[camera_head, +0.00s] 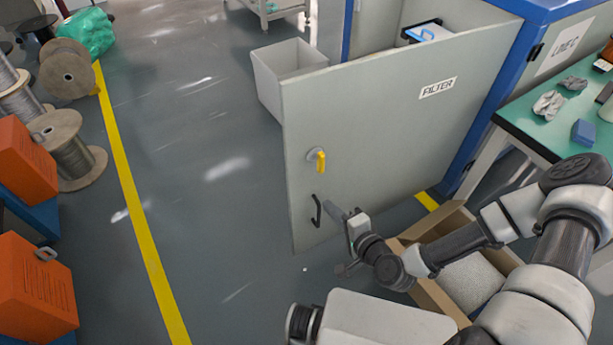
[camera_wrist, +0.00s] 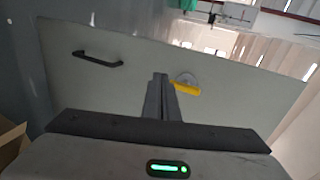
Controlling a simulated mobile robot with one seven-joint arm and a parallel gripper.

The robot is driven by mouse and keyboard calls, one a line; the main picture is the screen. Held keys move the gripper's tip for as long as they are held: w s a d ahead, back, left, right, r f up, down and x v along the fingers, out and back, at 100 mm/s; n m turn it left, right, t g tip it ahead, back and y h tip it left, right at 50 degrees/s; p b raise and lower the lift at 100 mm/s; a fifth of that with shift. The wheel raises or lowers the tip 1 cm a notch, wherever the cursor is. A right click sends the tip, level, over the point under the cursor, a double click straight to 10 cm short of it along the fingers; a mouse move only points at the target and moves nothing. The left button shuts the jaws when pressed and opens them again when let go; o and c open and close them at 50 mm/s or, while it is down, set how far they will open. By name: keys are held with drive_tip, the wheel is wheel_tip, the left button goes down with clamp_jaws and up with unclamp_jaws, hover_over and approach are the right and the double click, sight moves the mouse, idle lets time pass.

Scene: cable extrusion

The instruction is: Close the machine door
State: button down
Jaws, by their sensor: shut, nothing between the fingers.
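The machine door (camera_head: 375,140) is a grey panel with a FILTER label. It stands swung open from the blue-framed machine at the right. Near its free edge it has a yellow latch (camera_head: 320,161) and, below that, a black handle (camera_head: 316,211). My gripper (camera_head: 334,209) is shut and empty, just right of the handle in the head view. In the wrist view its closed fingers (camera_wrist: 160,82) point at the door face, between the handle (camera_wrist: 98,59) and the yellow latch (camera_wrist: 186,89). I cannot tell whether the fingertips touch the door.
A grey bin (camera_head: 286,77) stands behind the door. A cardboard box (camera_head: 411,296) lies on the floor below my arm. A green-topped table (camera_head: 530,125) is at the right. Cable spools (camera_head: 66,139) and orange cabinets (camera_head: 32,290) line the left. The floor between is clear.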

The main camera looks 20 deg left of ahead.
approach(300, 174)
drive_tip(key=shift+m+t, duration=0.3)
drive_tip(key=x, duration=0.4)
drive_tip(key=shift+w+a+f+b, duration=0.1)
drive_tip(key=shift+a+f+b, duration=0.1)
drive_tip(key=shift+f+b, duration=0.2)
drive_tip(key=shift+w+a, duration=0.5)
